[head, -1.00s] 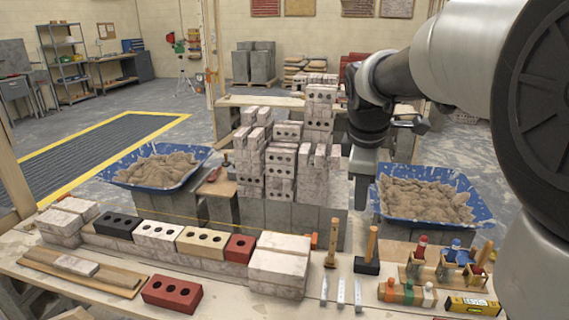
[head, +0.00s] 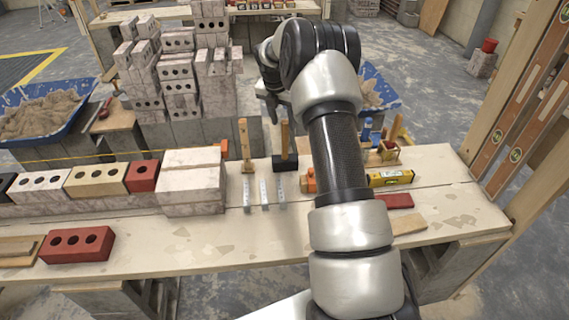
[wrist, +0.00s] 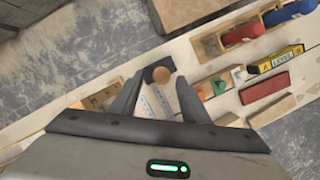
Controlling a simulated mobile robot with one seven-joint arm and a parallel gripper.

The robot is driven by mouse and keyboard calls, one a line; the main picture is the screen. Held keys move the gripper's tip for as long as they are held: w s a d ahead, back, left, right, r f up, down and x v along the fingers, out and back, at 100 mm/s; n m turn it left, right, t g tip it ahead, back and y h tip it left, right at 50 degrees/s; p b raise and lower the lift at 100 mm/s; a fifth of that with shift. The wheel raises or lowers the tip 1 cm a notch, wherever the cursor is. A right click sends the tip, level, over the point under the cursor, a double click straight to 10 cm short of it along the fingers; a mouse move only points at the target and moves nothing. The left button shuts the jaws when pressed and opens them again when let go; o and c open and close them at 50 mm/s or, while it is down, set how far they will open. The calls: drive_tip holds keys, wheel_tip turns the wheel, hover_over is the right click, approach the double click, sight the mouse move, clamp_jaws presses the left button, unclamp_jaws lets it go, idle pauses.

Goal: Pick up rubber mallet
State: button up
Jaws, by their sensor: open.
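The rubber mallet stands on its black head (head: 285,162) on the bench, with its wooden handle (head: 285,137) pointing up. In the wrist view its dark head (wrist: 155,68) shows just beyond and between the fingertips. My gripper (head: 272,115) hangs above and behind the mallet in the head view, pointing down. In the wrist view my gripper (wrist: 158,82) has its two fingers spread apart, with nothing held between them. The arm hides part of the bench right of the mallet.
A wooden-handled brush (head: 245,150) stands close left of the mallet. Several metal strips (head: 265,193) lie in front. An orange item (head: 308,181) and a yellow level (head: 390,178) are to the right. White blocks (head: 190,185) stand left.

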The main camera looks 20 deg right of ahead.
sight(286, 138)
drive_tip(key=x, duration=0.4)
drive_tip(key=shift+w+d+f+b, duration=0.1)
drive_tip(key=shift+f+b, duration=0.2)
drive_tip(key=shift+f, duration=0.05)
drive_tip(key=b+x, duration=0.1)
drive_tip(key=x, duration=0.4)
drive_tip(key=shift+f, duration=0.2)
drive_tip(key=c, duration=1)
drive_tip(key=shift+r, duration=0.3)
clamp_jaws()
wheel_tip(286, 138, up, 10)
drive_tip(key=shift+f+p, duration=0.15)
drive_tip(key=shift+p, duration=0.7)
